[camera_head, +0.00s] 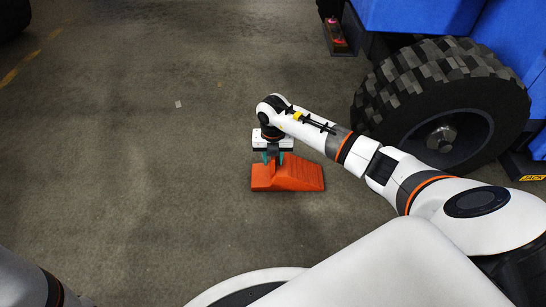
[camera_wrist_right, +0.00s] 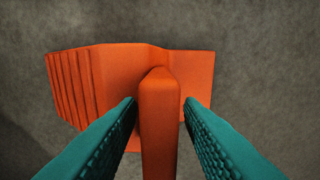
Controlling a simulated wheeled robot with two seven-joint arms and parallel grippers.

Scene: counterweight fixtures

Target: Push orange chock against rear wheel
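The orange chock (camera_head: 300,176) lies on the floor in the head view, left of and apart from the large black wheel (camera_head: 400,85) with its chunky tread. Its ridged sloping face and upright handle show in the right wrist view, where the chock (camera_wrist_right: 118,75) fills the middle. My right gripper (camera_head: 273,157) is over the chock's left part, pointing down. In the wrist view its teal fingers (camera_wrist_right: 160,104) are open, one on each side of the orange handle, with gaps visible. My left gripper is out of view; only part of the left arm shows at bottom left.
A blue vehicle body (camera_head: 420,14) stands above the wheel at upper right. A small dark fixture with a red top (camera_head: 337,35) sits beyond the wheel. The concrete floor (camera_head: 140,160) to the left is mostly clear, with a small pale scrap (camera_head: 178,104).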

